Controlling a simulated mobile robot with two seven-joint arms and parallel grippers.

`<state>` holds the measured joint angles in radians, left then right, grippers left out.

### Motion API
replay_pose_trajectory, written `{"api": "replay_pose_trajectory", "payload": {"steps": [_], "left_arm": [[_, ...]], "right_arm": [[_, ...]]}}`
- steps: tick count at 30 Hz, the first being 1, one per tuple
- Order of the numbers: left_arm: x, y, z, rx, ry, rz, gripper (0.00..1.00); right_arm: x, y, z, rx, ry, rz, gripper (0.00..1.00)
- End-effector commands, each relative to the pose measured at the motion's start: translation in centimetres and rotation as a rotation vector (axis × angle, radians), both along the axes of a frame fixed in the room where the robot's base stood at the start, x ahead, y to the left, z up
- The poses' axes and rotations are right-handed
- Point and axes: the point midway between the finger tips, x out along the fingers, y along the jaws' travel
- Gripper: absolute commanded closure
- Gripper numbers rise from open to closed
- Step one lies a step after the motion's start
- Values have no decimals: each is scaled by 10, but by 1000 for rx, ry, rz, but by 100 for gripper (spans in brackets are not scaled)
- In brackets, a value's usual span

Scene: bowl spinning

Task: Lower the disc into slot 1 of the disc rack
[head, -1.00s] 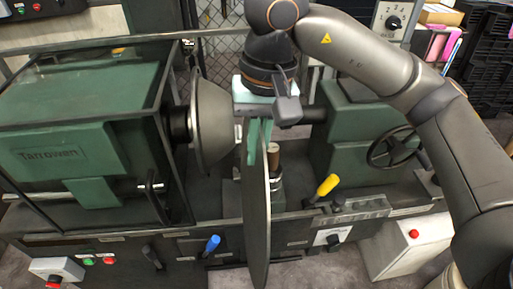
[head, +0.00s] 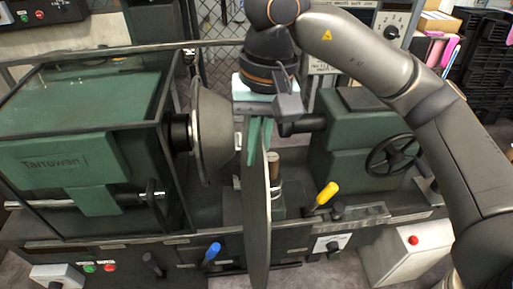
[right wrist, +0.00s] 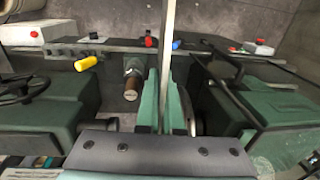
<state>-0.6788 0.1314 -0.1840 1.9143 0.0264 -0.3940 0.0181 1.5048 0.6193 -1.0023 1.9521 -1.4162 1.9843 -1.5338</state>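The disc (head: 256,225) is a large thin grey plate, seen nearly edge-on in the head view. It hangs upright below my right gripper (head: 256,145), whose green fingers are shut on its upper edge. In the right wrist view the disc (right wrist: 167,60) runs as a thin pale strip between the two green fingers (right wrist: 166,110). The disc hangs in front of the spinning machine, and its lower end reaches down past the machine's front panel. I cannot make out the disc rack or slot 1 in these frames. My left gripper is not in view.
A green lathe-like machine (head: 60,155) stands at left with a grey cone-shaped form (head: 213,130). A green tailstock (head: 345,140) with a handwheel (head: 391,152) is at right. Yellow (head: 327,193) and blue (head: 212,252) handles stick up along the front. Grey floor lies below.

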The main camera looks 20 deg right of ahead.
Motion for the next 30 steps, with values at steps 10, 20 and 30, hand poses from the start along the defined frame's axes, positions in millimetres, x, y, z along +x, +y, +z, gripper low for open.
{"api": "replay_pose_trajectory", "payload": {"steps": [10,20,30], "left_arm": [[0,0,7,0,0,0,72],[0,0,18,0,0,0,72],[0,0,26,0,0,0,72]], "right_arm": [[0,0,11,2,-3,0,100],[0,0,30,3,-2,1,100],[0,0,48,2,-1,0,100]]}}
